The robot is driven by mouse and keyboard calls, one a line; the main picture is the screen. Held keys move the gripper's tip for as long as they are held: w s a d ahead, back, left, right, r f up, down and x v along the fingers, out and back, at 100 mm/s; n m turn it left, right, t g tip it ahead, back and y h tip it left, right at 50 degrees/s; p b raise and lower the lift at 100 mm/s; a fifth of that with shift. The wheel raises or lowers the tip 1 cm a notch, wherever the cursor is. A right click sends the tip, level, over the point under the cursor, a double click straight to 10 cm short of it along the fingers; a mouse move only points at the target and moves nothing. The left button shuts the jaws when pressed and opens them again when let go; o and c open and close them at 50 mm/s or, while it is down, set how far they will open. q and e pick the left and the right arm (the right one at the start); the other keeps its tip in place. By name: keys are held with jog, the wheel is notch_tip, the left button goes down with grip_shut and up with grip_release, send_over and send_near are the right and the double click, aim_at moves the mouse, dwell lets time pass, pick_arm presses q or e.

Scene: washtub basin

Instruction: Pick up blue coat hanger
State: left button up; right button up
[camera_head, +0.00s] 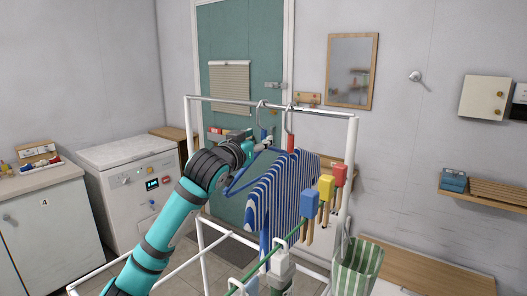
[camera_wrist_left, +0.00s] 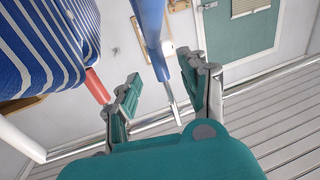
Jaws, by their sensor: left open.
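The blue coat hanger (camera_head: 233,186) hangs by its metal hook from the white rack's top rail (camera_head: 225,100), left of a striped garment (camera_head: 275,195) on another hanger with a red neck. My left gripper (camera_head: 266,142) is open at the blue hanger's neck, just under the hook. In the left wrist view, the blue neck (camera_wrist_left: 150,28) and its metal hook lie between the two spread fingers of the left gripper (camera_wrist_left: 166,78), with gaps visible on both sides. The hanger's lower part is outside the wrist view. My right gripper is not in view.
A green-striped bag (camera_head: 357,268) is at lower right. A white washing machine (camera_head: 132,190) stands at left. The garment is close to the gripper.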

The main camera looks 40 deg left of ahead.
aim_at(262, 136)
pick_arm(q)
jog(key=p+x, duration=0.1)
jog(key=x, duration=0.1)
jog(key=shift+w+a+r, duration=0.1)
jog(key=shift+w+r, duration=0.1)
jog(key=shift+w, duration=0.15)
jog(key=shift+w+a+f, duration=0.1)
jog(key=shift+w+f, duration=0.05)
jog(key=shift+w, duration=0.2)
jog(key=shift+s, duration=0.1)
jog(key=shift+c, duration=0.3)
grip_shut()
